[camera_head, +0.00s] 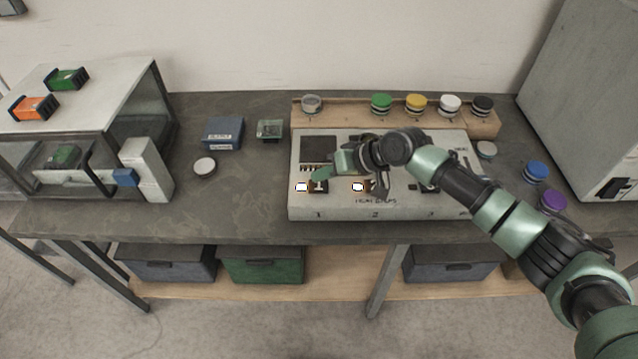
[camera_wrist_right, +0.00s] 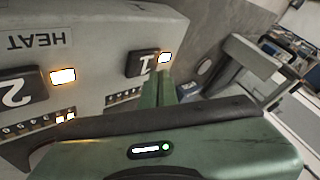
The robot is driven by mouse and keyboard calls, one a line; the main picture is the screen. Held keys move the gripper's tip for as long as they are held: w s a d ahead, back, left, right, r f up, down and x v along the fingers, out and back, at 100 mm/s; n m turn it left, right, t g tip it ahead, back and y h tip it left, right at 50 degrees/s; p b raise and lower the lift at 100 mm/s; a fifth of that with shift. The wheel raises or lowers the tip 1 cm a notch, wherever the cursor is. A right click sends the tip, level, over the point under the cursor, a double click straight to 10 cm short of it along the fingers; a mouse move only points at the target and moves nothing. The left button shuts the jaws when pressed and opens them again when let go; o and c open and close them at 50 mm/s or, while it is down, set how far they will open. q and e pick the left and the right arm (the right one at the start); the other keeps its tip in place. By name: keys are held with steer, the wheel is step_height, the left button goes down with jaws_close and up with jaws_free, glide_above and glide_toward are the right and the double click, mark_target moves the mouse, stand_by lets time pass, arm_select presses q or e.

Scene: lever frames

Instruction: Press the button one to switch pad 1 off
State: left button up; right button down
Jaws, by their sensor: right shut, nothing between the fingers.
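A pale grey control box (camera_head: 300,208) stands on the bench, with pad numbers printed along its front edge. The dark button one (camera_head: 320,187), marked 1, also shows in the right wrist view (camera_wrist_right: 140,63). Its lamp (camera_head: 302,187) beside it glows white with an amber edge. Button two (camera_wrist_right: 20,91) has a lit lamp (camera_wrist_right: 62,76) too. My right gripper (camera_head: 320,175) is shut and empty, its fingertips just by button one; I cannot tell whether they touch it. In the wrist view its green fingers (camera_wrist_right: 166,88) partly hide the area beside the button. My left gripper is out of view.
A wooden rack (camera_head: 345,121) with several coloured round knobs or lids runs behind the box. A blue box (camera_head: 223,132) and a small green part (camera_head: 270,129) lie to its left. My right arm covers the box's right half.

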mark_target(322, 186)
steer(key=shift+f, duration=0.15)
steer(key=shift+f, duration=0.35)
steer(key=shift+f+b, duration=0.2)
steer(key=shift+b, duration=0.1)
stand_by(0.6)
steer(key=shift+r+p, duration=0.7)
steer(key=shift+p, duration=0.05)
steer(key=shift+r, duration=0.1)
step_height(322, 186, up, 6)
steer(key=p, duration=0.5)
stand_by(0.4)
